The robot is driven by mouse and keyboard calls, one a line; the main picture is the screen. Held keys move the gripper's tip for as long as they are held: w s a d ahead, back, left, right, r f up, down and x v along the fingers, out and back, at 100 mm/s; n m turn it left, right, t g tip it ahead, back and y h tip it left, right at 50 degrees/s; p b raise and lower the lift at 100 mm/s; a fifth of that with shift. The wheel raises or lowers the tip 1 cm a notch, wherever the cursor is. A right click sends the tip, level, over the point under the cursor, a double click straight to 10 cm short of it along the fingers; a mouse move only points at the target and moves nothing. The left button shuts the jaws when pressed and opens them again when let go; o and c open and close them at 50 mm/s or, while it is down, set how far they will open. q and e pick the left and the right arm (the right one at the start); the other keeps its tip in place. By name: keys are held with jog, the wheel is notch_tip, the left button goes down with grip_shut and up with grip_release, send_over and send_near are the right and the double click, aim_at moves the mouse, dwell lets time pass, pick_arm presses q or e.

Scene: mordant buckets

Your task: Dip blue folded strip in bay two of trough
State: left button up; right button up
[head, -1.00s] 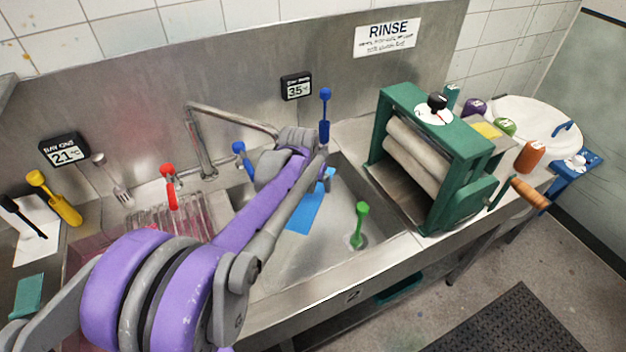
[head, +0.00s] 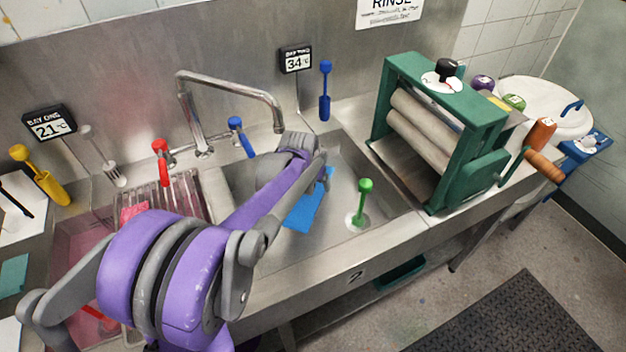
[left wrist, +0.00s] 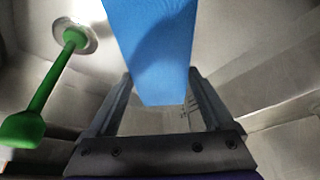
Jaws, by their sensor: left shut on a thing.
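The blue folded strip (head: 304,212) hangs down inside the right basin of the steel trough, bay two (head: 285,246), above the number 2 on the front. My left gripper (head: 322,172) is over that basin, mostly hidden behind its own wrist. In the left wrist view, the strip (left wrist: 150,50) lies between the two fingers, which are shut on it. I cannot tell whether the strip's lower end touches liquid or the basin floor. My right gripper is in neither view.
A green-handled plunger (head: 364,200) stands in the basin, right of the strip. The faucet (head: 230,88) arches behind. A green wringer (head: 445,130) stands right of the basin. Bay one (head: 75,250) with pink liquid and a drain rack is left. A blue-handled tool (head: 240,138) rests at the back rim.

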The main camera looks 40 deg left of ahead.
aim_at(315, 197)
pick_arm(q)
jog(key=shift+f+b, duration=1.9)
jog(key=shift+f, duration=1.1)
jog(key=shift+s+a, duration=0.1)
jog(key=shift+a, duration=0.3)
jog(key=shift+w+d, duration=0.25)
jog(key=shift+d, duration=0.5)
jog(key=shift+a, duration=0.1)
jog(key=shift+s+a, duration=0.25)
jog(key=shift+a, duration=0.4)
jog(key=shift+d, duration=0.1)
jog(key=shift+w+d, duration=0.25)
jog(key=shift+d, duration=0.45)
jog(key=shift+a, duration=0.1)
